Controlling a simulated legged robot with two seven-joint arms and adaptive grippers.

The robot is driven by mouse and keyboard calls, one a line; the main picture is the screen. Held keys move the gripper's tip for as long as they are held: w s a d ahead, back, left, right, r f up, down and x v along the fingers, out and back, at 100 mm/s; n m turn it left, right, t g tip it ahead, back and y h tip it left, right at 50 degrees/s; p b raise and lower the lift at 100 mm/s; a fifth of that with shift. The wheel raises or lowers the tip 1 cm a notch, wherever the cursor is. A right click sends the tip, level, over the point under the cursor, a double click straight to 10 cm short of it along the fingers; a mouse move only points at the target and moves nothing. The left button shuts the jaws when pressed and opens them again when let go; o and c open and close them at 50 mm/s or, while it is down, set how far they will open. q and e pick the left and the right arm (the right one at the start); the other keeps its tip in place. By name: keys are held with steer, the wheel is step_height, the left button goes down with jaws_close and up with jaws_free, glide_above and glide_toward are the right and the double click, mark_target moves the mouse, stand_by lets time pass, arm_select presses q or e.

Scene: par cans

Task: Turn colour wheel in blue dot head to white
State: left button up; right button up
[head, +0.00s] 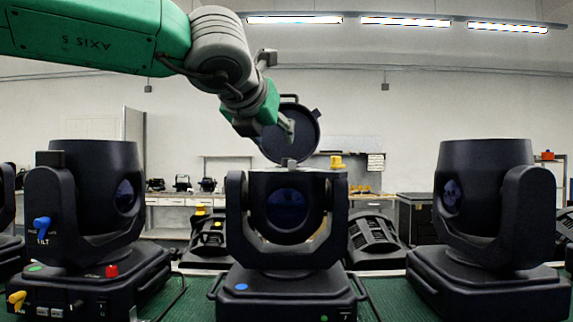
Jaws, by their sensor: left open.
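The blue dot head (232,304) is the black moving head in the middle, with a blue dot (241,287) on the front left of its base. Its lens faces me. A round black lid (301,136) stands raised above its top. The colour wheel cannot be made out; the head's inside is hidden from this angle. My left gripper (287,130) is open, pointing down in front of the raised lid, just above the head's top. Whether it touches the lid cannot be told. My right gripper is not in view.
A black head (92,153) with a green dot, blue knob (41,224) and red button stands at left. Another head (486,150) stands at right. All rest on a green surface (390,292). Lamps and benches lie behind.

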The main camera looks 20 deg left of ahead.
arm_select(q)
steer(key=x, duration=1.1)
steer(key=shift+s+a+f, duration=0.1)
steer(key=shift+a, duration=0.05)
jaws_close()
